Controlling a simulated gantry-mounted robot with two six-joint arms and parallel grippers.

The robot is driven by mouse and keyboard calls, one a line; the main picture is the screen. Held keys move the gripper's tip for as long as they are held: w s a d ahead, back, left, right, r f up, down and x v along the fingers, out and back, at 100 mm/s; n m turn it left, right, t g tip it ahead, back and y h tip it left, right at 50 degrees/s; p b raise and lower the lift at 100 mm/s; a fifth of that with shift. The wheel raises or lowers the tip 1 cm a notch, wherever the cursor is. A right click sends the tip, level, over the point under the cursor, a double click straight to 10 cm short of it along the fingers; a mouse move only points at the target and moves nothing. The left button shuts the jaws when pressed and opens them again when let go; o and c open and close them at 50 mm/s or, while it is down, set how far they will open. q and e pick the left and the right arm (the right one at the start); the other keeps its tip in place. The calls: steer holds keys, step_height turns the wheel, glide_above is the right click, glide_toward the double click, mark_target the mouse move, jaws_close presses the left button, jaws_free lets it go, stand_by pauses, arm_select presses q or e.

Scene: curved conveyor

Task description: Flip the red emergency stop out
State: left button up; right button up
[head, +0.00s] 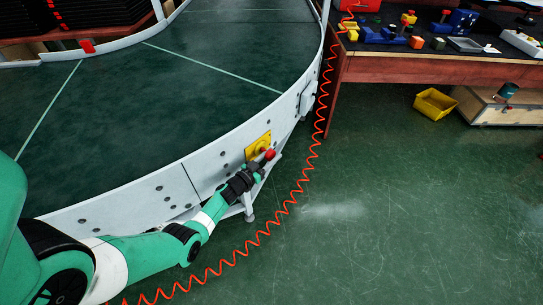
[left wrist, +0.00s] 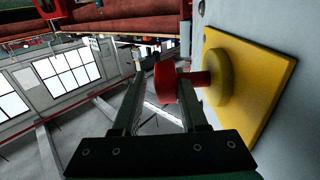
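The red emergency stop (head: 269,154) is a red knob on a yellow plate (head: 257,146), fixed to the outer side of the white conveyor wall. In the left wrist view, the red knob (left wrist: 166,82) stands out on a red stem from a round yellow base (left wrist: 229,80) on the yellow plate. My left gripper (head: 261,164) is right at the knob. In its wrist view, the fingers of my left gripper (left wrist: 162,70) are apart, with the knob between them. The right-hand finger lies near the stem, on the plate side of the knob; contact is unclear. My right gripper is out of view.
The curved conveyor (head: 230,60) has a dark green belt and a pale side wall. A coiled orange cable (head: 300,188) runs just beside my left arm. A workbench (head: 420,68) with parts and a yellow bin (head: 435,104) are at upper right. The floor at right is clear.

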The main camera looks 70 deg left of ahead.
arm_select(q)
steer(key=shift+s, duration=0.2)
steer(key=p+v, duration=0.6)
steer(key=v, duration=0.5)
steer(key=shift+s+d, duration=0.1)
